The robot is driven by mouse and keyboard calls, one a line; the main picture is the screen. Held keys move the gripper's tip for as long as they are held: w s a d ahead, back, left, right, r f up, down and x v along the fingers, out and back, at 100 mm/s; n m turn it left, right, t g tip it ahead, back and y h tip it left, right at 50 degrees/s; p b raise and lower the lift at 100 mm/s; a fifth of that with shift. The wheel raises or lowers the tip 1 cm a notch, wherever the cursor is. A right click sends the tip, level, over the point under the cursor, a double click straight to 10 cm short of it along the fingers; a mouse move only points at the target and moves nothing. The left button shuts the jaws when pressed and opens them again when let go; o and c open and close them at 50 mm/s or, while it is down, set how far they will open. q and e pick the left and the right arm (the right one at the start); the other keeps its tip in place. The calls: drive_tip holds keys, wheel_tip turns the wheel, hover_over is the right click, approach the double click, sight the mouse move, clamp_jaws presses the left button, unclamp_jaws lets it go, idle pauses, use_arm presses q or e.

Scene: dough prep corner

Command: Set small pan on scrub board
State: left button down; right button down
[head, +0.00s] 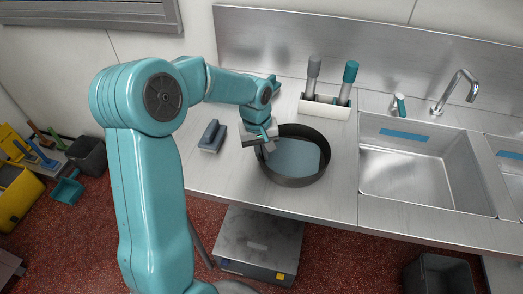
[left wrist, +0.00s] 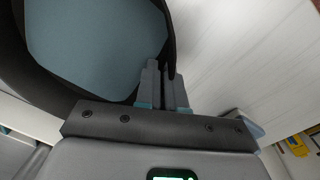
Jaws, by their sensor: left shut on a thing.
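A dark round pan (head: 263,168) is on the steel counter's front part, left of the sink. A flat blue-grey surface (head: 295,158) shows inside its rim; I cannot tell whether it is the pan's floor or a separate board. In the left wrist view the two fingers (left wrist: 164,85) pinch the dark rim, with the blue-grey surface (left wrist: 90,45) beyond. I cannot tell whether the pan is lifted or resting. No scrub board can be made out for certain. My right gripper is not in view.
A grey-blue block with a handle (head: 212,136) lies left of the pan. A white holder (head: 325,108) with two upright handled tools stands behind it. The sink (head: 410,175) and faucet (head: 460,88) are at right. The counter between pan and sink is clear.

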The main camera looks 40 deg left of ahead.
use_arm(q)
drive_tip(key=c, duration=1.7)
unclamp_jaws()
drive_tip(key=shift+w+f, duration=0.15)
drive_tip(key=shift+f, duration=0.05)
drive_tip(key=o, duration=0.5)
drive_tip(key=shift+c, duration=0.2)
drive_tip(key=shift+r, duration=0.1)
drive_tip(key=shift+r, duration=0.55)
wheel_tip(320, 180, up, 11)
drive_tip(key=shift+s+a, duration=0.35)
drive_tip(key=shift+s, duration=0.1)
